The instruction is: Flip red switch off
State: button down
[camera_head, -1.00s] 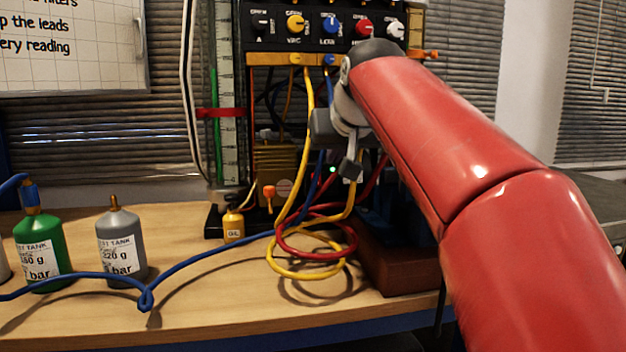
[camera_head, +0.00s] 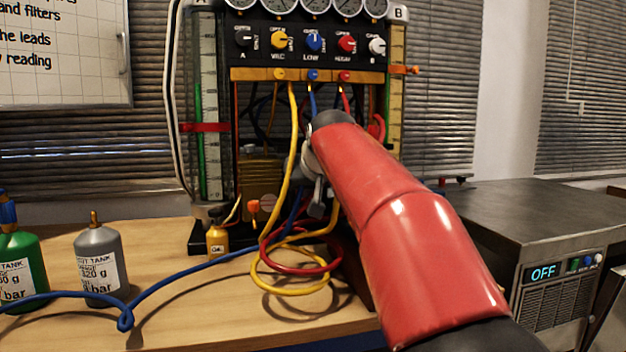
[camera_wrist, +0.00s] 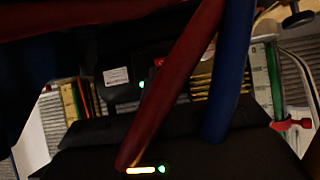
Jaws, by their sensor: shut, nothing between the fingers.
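In the wrist view, a small red part (camera_wrist: 158,62), which looks like the red switch, shows on a dark unit close to a green light (camera_wrist: 141,85). It is small and dark there, and its position cannot be read. In the head view my arm covers that area. My gripper (camera_head: 317,198) is shut and empty, low in front of the rig, beside the hanging hoses. A red hose (camera_wrist: 180,80) and a blue hose (camera_wrist: 229,70) cross the wrist view close to the camera, partly in front of the dark unit.
The gauge rig (camera_head: 310,74) has several coloured knobs. A yellow hose (camera_head: 292,150) hangs in front and coils on the bench (camera_head: 190,320). Grey (camera_head: 99,262) and green (camera_head: 20,262) tanks stand left. A box reading OFF (camera_head: 543,272) stands right.

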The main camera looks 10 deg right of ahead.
aim_at(302, 201)
jog(key=shift+x, duration=1.65)
jog(key=f+t+b, duration=0.1)
jog(key=b, duration=0.2)
jog(key=shift+w+f, duration=0.15)
jog(key=shift+f, duration=0.1)
jog(key=t+b, duration=0.1)
jog(key=b, duration=0.2)
jog(key=f+t+b, duration=0.1)
jog(key=b, duration=0.2)
jog(key=shift+w+r+t, duration=0.1)
jog(key=shift+r+t, duration=0.2)
jog(key=shift+r, duration=0.15)
jog(key=shift+w+r+p, duration=0.1)
jog(key=shift+r+p, duration=0.8)
jog(key=shift+p, duration=0.05)
